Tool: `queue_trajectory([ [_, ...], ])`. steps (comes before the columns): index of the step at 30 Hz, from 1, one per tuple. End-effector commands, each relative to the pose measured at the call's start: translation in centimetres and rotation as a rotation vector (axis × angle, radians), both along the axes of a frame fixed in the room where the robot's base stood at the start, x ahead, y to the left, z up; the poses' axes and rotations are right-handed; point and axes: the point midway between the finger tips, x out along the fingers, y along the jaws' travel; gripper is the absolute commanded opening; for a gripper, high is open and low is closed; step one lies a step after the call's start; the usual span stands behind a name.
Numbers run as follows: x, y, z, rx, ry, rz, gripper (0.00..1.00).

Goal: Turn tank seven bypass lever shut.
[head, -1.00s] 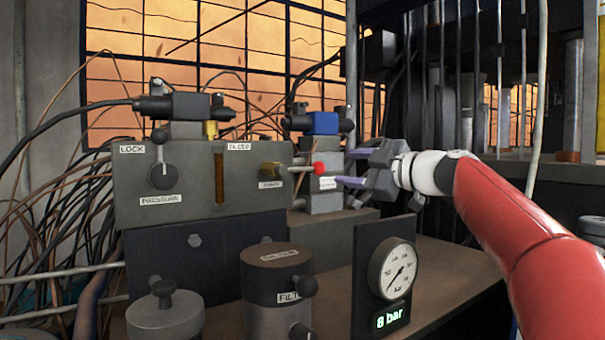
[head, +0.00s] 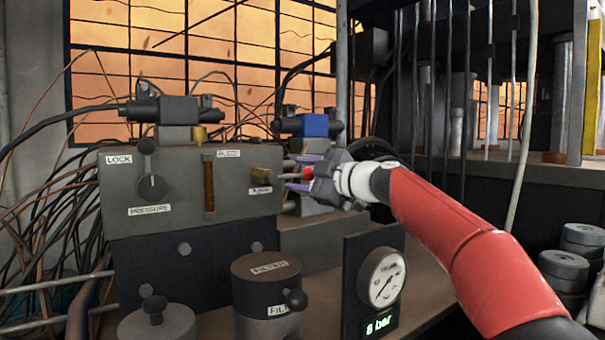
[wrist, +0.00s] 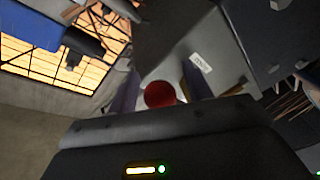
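A lever with a red ball knob (head: 308,172) sticks out beside the grey valve block with the blue top. I take it for the bypass lever; no tank number is readable. The red knob (wrist: 160,94) also shows in the wrist view, between my two purple fingers. My gripper (head: 300,173) is open around the knob, one finger on either side. In the wrist view, gaps show between the knob and the fingers of my gripper (wrist: 161,88). The lever's shaft is mostly hidden behind the knob and fingers.
A grey block (head: 100,200) with a LOCK/PRESSURE dial and a brass fitting (head: 266,178) stands left of my fingers. A gauge (head: 382,277) reading 8 bar and a filter canister (head: 267,290) stand in front. Vertical bars and pipes rise at the right.

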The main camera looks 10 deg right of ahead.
Motion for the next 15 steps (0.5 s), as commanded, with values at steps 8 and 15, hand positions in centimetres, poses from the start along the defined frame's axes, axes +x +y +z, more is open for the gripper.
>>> queue_trajectory([
  [8,-0.03,-0.01,-0.01,0.0,0.0,0.0,0.15],
  [15,-0.03,-0.01,-0.02,-0.001,0.001,0.001,0.0],
])
